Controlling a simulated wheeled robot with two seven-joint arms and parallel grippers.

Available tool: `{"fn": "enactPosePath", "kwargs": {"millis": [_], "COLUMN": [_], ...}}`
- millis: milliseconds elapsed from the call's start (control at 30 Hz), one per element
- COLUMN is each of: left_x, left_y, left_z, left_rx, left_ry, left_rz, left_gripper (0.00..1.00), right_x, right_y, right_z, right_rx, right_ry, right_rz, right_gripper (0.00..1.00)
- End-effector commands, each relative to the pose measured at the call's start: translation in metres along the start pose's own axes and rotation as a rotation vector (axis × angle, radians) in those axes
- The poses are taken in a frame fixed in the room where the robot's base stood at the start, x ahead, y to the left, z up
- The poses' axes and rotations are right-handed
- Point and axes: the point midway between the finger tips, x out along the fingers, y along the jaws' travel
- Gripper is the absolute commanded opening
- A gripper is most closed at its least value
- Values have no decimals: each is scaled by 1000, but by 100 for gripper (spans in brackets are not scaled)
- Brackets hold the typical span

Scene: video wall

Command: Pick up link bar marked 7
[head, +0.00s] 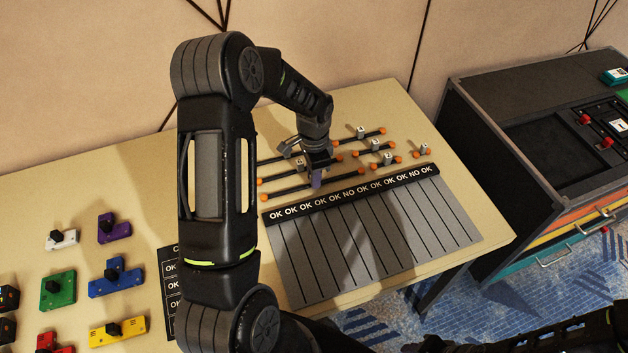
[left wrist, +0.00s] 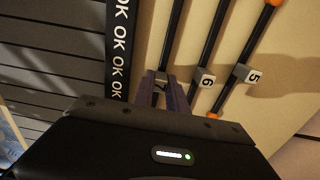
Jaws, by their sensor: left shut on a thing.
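My left gripper (head: 316,178) is shut at the middle of the nearest dark link bar (head: 343,177), which has orange ends. In the left wrist view the purple fingers (left wrist: 166,92) close on a small grey block on this bar (left wrist: 178,32). Its number is hidden by the fingers, so I cannot read a 7. The bar seems to be at the table surface; I cannot tell whether it is lifted. Bars marked 6 (left wrist: 206,80) and 5 (left wrist: 248,74) lie beside it, apart from the fingers. My right gripper is out of view.
A grey slotted board with an OK / NO OK strip (head: 350,197) lies in front of the bars. Shorter bars (head: 376,146) lie to the right. Coloured blocks with black knobs (head: 108,280) stand at the left. A dark cabinet (head: 477,150) stands right of the table.

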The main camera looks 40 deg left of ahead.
Motion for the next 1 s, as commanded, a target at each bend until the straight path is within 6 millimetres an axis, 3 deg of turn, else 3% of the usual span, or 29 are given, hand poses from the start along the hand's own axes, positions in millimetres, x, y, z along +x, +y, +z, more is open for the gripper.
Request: {"fn": "enactPosePath", "kwargs": {"millis": [267, 700, 1000], "left_x": [-18, -93, -100], "left_y": [-1, -1, 0], "left_z": [-1, -1, 0], "left_rx": [0, -1, 0], "left_ry": [2, 3, 0], "left_rz": [-3, -2, 0], "left_gripper": [0, 0, 0], "right_x": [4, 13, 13], "right_y": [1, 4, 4], "right_z": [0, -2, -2], "right_rx": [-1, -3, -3], "right_ry": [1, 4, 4], "right_rz": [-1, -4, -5], "right_gripper": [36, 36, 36]}}
